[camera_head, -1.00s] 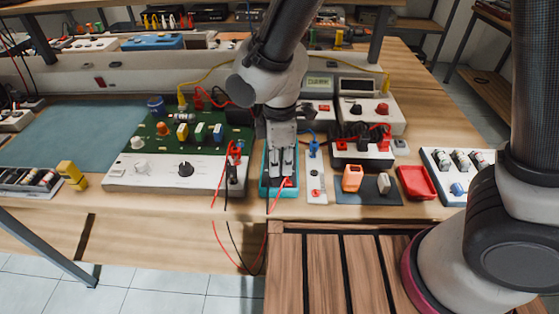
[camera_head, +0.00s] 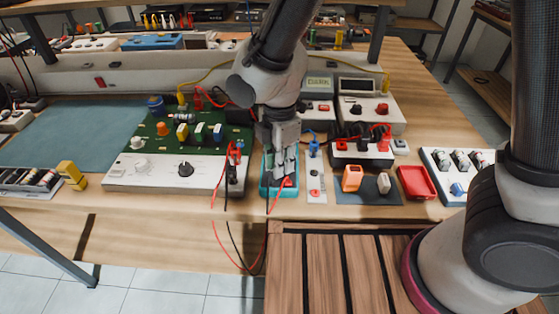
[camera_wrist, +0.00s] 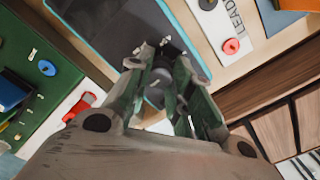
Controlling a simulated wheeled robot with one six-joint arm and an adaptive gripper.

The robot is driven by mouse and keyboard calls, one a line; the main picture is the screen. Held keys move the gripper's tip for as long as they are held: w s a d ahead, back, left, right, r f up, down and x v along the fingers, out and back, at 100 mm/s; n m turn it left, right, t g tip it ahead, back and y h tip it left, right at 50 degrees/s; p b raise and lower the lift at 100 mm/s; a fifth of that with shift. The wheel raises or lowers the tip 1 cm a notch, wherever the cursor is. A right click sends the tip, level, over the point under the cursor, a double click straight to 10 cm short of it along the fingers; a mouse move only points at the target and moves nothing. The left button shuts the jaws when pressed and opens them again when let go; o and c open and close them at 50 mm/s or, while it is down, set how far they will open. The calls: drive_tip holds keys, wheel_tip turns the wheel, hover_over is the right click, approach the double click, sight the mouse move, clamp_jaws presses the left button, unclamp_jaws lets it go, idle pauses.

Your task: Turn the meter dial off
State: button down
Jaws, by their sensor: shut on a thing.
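The meter (camera_head: 265,186) has a teal rim and lies on the bench below my gripper. In the wrist view the meter (camera_wrist: 198,42) shows a dark face, running from the top toward the middle. My gripper (camera_head: 281,173) points down over it. In the wrist view my gripper (camera_wrist: 160,62) has its fingers closed around the dark round dial (camera_wrist: 161,78), which is mostly hidden between them. The dial's pointer and markings cannot be read.
A white-edged green circuit board (camera_head: 200,145) with a black knob stands just left. A white strip (camera_head: 316,180) with red and blue jacks lies close on the right. Red and black leads hang over the bench's front edge. A red tray (camera_head: 417,182) lies further right.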

drive_tip(key=c, duration=1.2)
unclamp_jaws()
drive_tip(key=shift+c, duration=0.2)
wheel_tip(320, 180, up, 12)
